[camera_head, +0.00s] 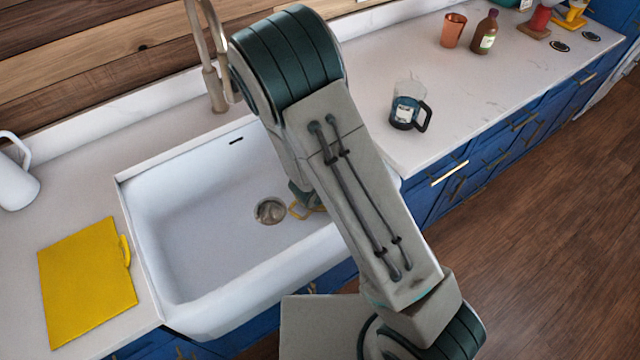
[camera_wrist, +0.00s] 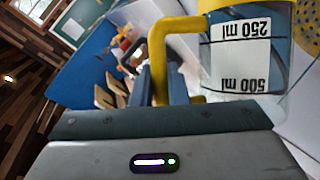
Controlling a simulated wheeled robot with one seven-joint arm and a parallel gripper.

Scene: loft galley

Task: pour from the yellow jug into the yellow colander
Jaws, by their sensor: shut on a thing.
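The yellow jug (camera_wrist: 205,75) shows in the wrist view as a clear wall with a white label reading 250 ml and 500 ml upside down, and a yellow handle (camera_wrist: 185,25). My gripper (camera_wrist: 160,88) is shut on that handle. In the head view my arm hides most of the gripper and jug; a small yellow piece (camera_head: 308,211) shows beside the arm over the sink, and I cannot tell what it belongs to. The jug's contents cannot be told.
A white sink (camera_head: 185,235) lies below my arm, its drain visible. A yellow board (camera_head: 85,280) and a white pitcher (camera_head: 15,180) are at left. A black-handled jug (camera_head: 405,112), an orange cup (camera_head: 453,30) and a brown bottle (camera_head: 484,33) stand on the right counter. The tap (camera_head: 213,80) rises behind.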

